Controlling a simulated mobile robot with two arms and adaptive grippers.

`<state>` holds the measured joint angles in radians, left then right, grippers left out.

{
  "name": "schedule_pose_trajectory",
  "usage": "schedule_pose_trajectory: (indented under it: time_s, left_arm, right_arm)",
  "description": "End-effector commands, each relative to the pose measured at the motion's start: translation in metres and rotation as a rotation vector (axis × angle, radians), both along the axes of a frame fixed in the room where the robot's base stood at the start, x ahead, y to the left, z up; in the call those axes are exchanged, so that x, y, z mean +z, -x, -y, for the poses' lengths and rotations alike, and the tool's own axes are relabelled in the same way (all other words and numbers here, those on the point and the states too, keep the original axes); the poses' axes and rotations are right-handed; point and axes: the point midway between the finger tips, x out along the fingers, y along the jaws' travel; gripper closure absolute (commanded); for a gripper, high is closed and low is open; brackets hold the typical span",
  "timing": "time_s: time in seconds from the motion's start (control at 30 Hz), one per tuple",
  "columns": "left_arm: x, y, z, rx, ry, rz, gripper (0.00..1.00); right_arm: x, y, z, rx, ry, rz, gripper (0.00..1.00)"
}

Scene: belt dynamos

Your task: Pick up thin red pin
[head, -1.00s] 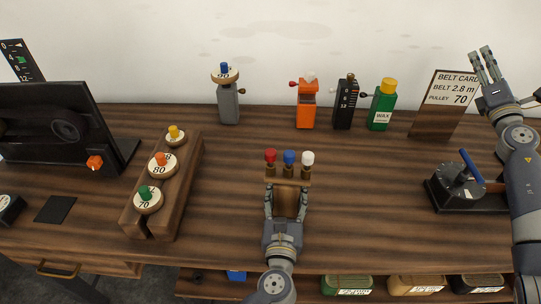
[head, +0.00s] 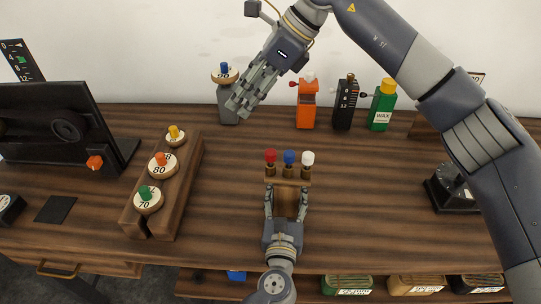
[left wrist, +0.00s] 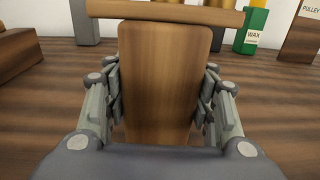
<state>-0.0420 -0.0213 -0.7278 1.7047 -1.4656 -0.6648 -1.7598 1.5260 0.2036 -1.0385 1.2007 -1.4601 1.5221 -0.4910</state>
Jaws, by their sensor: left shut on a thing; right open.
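The red-headed pin (head: 270,157) stands upright at the left end of a small wooden holder (head: 286,183), beside a blue pin (head: 289,157) and a white pin (head: 308,158). My left gripper (head: 287,205) is shut on the holder's upright block, which also shows between its fingers in the left wrist view (left wrist: 167,75). My right gripper (head: 241,103) is open, behind and left of the pins, with its fingers in front of the grey stand (head: 229,115). I cannot tell whether they touch that stand.
A wooden rack (head: 150,222) with several numbered discs lies to the left. An orange device (head: 306,108), a black device (head: 345,110) and a green wax bottle (head: 381,110) stand at the back. My right arm crosses above the right side. Table around the holder is clear.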

Motion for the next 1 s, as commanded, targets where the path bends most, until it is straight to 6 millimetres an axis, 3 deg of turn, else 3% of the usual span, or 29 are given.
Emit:
schedule_pose_trajectory:
  time_s: [0.13, 0.37, 0.47, 0.8, 1.0]
  left_arm:
    - [-0.002, 0.0, -0.002, 0.005, -0.002, -0.004, 0.92]
    - [-0.003, 0.0, -0.002, 0.005, -0.002, -0.004, 0.92]
    - [-0.003, 0.0, -0.002, 0.005, -0.002, -0.004, 0.92]
    - [-0.002, 0.0, -0.002, 0.004, -0.002, -0.004, 0.92]
    - [-0.002, 0.0, -0.002, 0.004, -0.002, -0.004, 0.92]
  right_arm:
    - [-0.006, 0.027, 0.015, 0.102, 0.3, 0.036, 0.55]
    - [-0.003, 0.044, 0.042, 0.155, 0.575, 0.056, 0.55]
    - [-0.007, 0.047, 0.047, 0.161, 0.617, 0.057, 0.55]
    - [-0.061, 0.047, 0.048, 0.162, 0.624, 0.055, 0.55]
    - [-0.072, 0.045, 0.048, 0.161, 0.621, 0.057, 0.55]
